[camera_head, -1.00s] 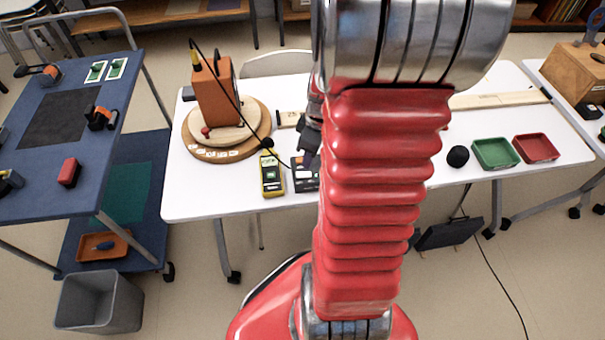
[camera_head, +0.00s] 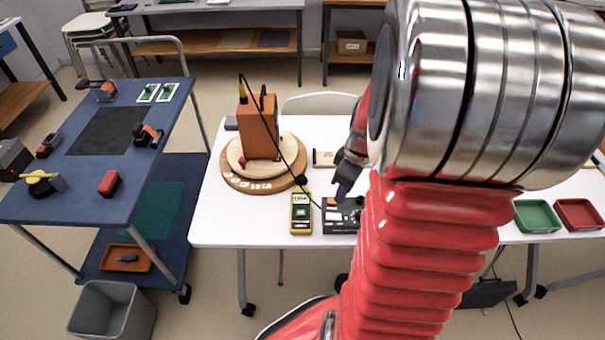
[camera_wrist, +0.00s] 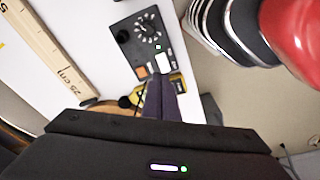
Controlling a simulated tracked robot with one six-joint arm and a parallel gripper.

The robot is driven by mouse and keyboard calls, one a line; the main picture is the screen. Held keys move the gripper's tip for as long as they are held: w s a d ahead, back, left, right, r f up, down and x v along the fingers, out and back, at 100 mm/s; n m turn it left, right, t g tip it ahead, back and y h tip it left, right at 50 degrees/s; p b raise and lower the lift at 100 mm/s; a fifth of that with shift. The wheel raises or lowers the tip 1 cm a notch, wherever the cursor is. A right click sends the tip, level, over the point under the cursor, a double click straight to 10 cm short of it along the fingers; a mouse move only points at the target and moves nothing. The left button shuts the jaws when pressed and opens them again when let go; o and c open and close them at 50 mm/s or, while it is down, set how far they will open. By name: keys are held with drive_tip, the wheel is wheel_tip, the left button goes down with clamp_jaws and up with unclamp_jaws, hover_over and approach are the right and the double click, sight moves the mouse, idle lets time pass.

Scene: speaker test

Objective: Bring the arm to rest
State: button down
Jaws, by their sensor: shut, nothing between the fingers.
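My gripper (camera_head: 341,192) shows partly beside my large metal arm joint, above the white table. Its dark purple fingers also show in the wrist view (camera_wrist: 160,82), close together with nothing between them. In the head view the fingertips appear just over the rear of a black control box (camera_head: 341,226). In the wrist view the same box (camera_wrist: 137,46), with a dial and buttons, lies beyond the fingertips. I cannot tell the exact height of the fingers above it. My red ribbed arm hides the table's middle right.
On the white table (camera_head: 222,222) are a yellow meter (camera_head: 301,226), an orange speaker box (camera_head: 257,130) on a round wooden base (camera_head: 231,180), and green (camera_head: 537,216) and red (camera_head: 578,214) trays. A wooden ruler (camera_wrist: 52,52) lies near the gripper. A blue cart (camera_head: 75,205) stands left.

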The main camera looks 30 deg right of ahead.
drive_tip(key=shift+m, duration=0.3)
drive_tip(key=s+a+r+m+t, duration=0.2)
drive_tip(key=a+r, duration=0.7)
drive_tip(key=a, duration=0.2)
drive_tip(key=s+a+r+m+t, duration=0.2)
drive_tip(key=a+r, duration=0.6)
drive_tip(key=a, duration=0.4)
drive_tip(key=shift+a+r+m+h, duration=0.25)
drive_tip(key=shift+r+m+h, duration=0.05)
drive_tip(key=shift+r+h, duration=0.1)
